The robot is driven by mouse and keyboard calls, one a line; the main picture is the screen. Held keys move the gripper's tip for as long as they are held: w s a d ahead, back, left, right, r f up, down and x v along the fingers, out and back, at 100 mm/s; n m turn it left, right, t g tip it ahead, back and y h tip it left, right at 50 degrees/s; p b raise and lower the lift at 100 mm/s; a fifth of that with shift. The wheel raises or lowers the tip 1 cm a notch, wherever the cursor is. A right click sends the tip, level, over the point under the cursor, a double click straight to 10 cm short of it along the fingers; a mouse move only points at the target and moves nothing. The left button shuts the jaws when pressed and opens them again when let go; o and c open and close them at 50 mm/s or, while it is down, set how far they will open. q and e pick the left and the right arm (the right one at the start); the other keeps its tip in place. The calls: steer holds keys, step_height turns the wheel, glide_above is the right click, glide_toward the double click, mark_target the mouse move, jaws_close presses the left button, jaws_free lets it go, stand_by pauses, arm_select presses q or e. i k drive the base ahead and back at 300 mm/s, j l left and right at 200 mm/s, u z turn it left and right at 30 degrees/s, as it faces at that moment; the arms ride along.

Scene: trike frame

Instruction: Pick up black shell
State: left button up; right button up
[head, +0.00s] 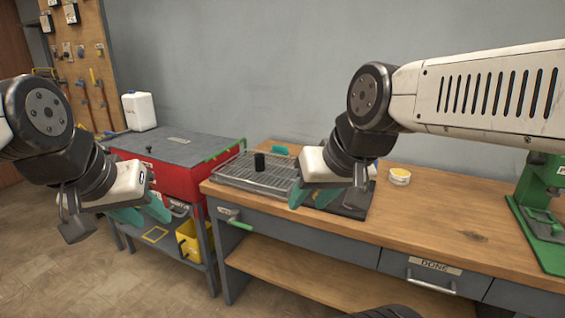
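The black shell (259,161) looks like a short dark cylinder. It stands upright on a wire rack (228,171) at the left end of the wooden workbench. My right gripper (311,197) is to the right of the shell and apart from it, over the bench's front edge in the picture. Its teal fingers are spread with nothing visible between them. My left gripper (141,213) is further left, in front of the red cabinet, clear of the shell. Its teal fingers are also apart and appear empty. The wrists partly hide both grippers.
A dark plate (352,203) lies behind my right gripper. A small teal item (280,150) is behind the rack. A red cabinet (185,183) adjoins at left.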

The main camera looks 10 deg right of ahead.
mark_target(260, 160)
steer(key=z, duration=0.2)
steer(key=i+j, duration=0.2)
steer(key=i, duration=0.25)
steer(key=i+j, duration=0.15)
steer(key=i, duration=0.3)
steer(key=i+j+u, duration=0.1)
steer(key=i, duration=0.3)
steer(key=j, duration=0.1)
